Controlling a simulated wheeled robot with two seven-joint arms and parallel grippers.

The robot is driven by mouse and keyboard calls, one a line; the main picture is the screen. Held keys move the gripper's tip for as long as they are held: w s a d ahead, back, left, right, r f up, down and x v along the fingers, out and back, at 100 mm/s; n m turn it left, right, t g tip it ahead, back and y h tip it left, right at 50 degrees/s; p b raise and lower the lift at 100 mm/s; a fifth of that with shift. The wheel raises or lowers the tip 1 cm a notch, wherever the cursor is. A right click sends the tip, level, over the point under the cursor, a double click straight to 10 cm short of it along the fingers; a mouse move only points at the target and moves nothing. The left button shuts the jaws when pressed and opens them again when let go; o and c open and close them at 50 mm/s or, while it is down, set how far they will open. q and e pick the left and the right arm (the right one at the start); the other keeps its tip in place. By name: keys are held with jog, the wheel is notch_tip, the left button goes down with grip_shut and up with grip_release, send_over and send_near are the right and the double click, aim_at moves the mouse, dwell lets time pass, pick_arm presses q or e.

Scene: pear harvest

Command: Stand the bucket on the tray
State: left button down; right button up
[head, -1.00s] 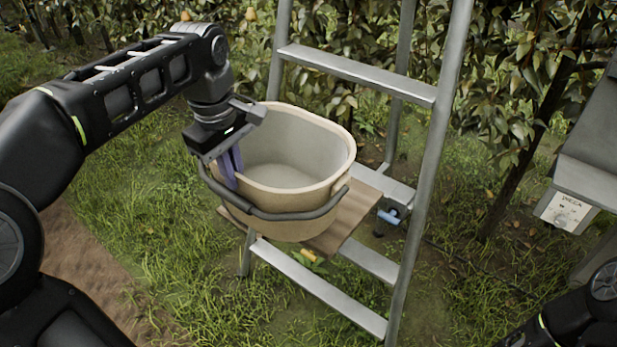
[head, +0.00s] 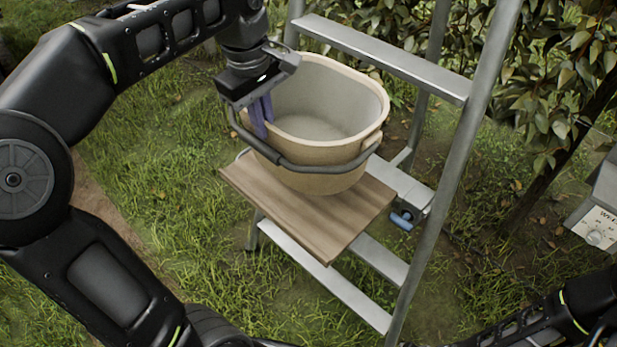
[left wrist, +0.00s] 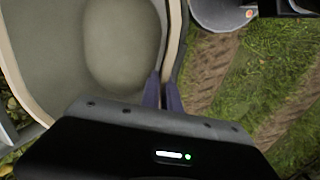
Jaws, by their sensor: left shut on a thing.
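The beige bucket (head: 310,181) is empty and roughly upright, with a grey handle hanging down its near side. My left gripper (head: 261,117) is shut on the bucket's rim at its left side, one purple finger inside and one outside. The left wrist view shows the fingers (left wrist: 163,92) pinching the rim, and the bucket's bare inside (left wrist: 120,45). The wooden tray (head: 305,213) is fixed to the ladder, and the bucket is over its far part. I cannot tell whether the bucket's base touches it. My right gripper is out of view.
A metal ladder (head: 470,130) stands around the tray, with a rung behind the bucket. A blue-handled part (head: 401,220) sits right of the tray. A grey box with a label (head: 600,226) is at the right edge. Leafy trees stand behind. Grass is open at left.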

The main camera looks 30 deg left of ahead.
pick_arm(q)
notch_tip(320, 180, down, 6)
jog(key=shift+p, duration=0.45)
jog(key=shift+w+f, duration=0.1)
jog(key=shift+f, duration=0.05)
notch_tip(320, 180, down, 4)
jog(key=shift+r+p, duration=0.2)
jog(key=shift+p, duration=0.15)
jog(key=shift+f, duration=0.1)
jog(key=c, duration=2)
grip_release()
jog(key=shift+f, duration=0.1)
jog(key=o, duration=0.4)
